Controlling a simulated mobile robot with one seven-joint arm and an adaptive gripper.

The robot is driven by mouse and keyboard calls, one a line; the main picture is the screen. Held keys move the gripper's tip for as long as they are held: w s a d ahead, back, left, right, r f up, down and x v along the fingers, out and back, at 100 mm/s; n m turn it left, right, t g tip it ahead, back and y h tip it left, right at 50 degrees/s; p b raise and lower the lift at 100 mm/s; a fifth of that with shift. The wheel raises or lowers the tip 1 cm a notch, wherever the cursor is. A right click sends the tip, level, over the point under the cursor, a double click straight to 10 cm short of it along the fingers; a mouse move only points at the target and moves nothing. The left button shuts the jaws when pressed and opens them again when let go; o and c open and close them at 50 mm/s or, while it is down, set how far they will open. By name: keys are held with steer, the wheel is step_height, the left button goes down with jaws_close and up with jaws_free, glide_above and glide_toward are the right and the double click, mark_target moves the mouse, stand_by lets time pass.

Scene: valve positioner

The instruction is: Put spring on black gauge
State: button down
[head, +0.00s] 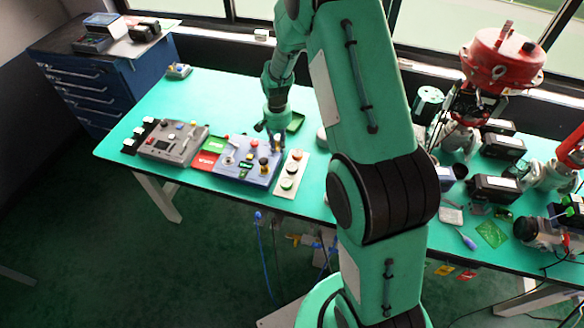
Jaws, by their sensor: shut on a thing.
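My gripper (272,132) points down over the back right of a blue panel (228,172) on the green table. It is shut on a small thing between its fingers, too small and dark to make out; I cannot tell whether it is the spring. The blue panel carries several small dark, white and yellow parts. A black round part (264,161) stands on its right side, just below my gripper. I cannot tell whether this is the black gauge. No spring can be clearly seen elsewhere.
A grey panel (172,143) and red and green blocks lie left of the blue panel. A pale strip with round buttons (290,174) lies to its right. A green tray (295,122) lies behind. A red-topped valve (500,60) and black boxes crowd the right.

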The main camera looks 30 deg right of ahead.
steer(key=s+a+f, duration=0.1)
steer(key=s, duration=2)
steer(key=shift+s+m+b, duration=0.3)
steer(key=shift+s, duration=0.05)
steer(key=shift+f, duration=0.1)
steer(key=b, duration=0.2)
glide_above(292, 167)
steer(key=shift+f, duration=0.75)
steer(key=shift+f+b, duration=0.3)
steer(key=shift+f, duration=1.5)
steer(key=c, duration=1.4)
jaws_free()
steer(key=shift+f, duration=0.1)
